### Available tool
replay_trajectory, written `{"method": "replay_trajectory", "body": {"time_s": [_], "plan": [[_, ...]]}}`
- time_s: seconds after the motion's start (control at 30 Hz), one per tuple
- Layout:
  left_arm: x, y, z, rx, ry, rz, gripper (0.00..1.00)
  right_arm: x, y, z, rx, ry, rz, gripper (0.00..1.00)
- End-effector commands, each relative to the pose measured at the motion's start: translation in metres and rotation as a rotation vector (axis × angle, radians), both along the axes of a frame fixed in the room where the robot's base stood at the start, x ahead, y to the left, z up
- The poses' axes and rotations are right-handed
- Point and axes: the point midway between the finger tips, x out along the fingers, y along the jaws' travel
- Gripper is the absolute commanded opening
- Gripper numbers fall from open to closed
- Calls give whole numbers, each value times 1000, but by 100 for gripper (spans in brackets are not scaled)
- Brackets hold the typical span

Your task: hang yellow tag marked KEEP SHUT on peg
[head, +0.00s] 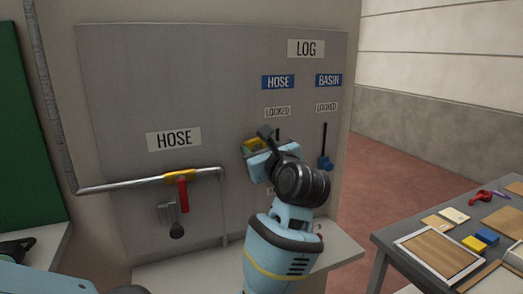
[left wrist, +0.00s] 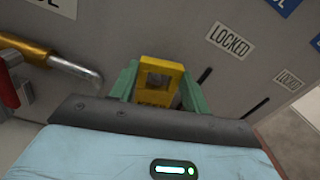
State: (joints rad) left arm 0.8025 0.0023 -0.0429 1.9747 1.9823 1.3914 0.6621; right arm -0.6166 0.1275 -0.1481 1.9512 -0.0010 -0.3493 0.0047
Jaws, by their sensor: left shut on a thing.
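My left gripper (head: 256,145) is up in front of the grey panel and shut on the yellow tag (head: 252,149). In the left wrist view the tag (left wrist: 150,97) sits between the green fingers (left wrist: 155,85). It has a square opening near its top and lettering below that is too blurred to read. The tag looks close to the panel, but I cannot tell whether it touches it. I cannot make out the peg for certain; the gripper hides part of the panel behind it. My right gripper is not in view.
The grey panel (head: 110,100) carries LOG, HOSE, BASIN and LOCKED labels. A pipe (head: 125,184) with a red-handled valve (head: 183,193) stands out from it at left. A blue piece (head: 325,163) is under the BASIN column. A table (head: 382,238) with several loose items stands at right.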

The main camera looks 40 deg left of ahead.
Motion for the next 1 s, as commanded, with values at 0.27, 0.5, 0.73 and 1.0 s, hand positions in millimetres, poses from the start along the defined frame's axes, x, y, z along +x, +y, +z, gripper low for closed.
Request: {"method": "replay_trajectory", "body": {"time_s": [0.27, 0.5, 0.73, 1.0], "plan": [[7, 12, -3, 0, 1, 0, 24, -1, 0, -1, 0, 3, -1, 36], [10, 19, -8, -2, 1, 0, 24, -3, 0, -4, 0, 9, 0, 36], [11, 21, -10, 0, -1, -1, 24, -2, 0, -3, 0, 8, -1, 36], [11, 21, -10, 0, -1, 0, 24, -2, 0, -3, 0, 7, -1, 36]]}}
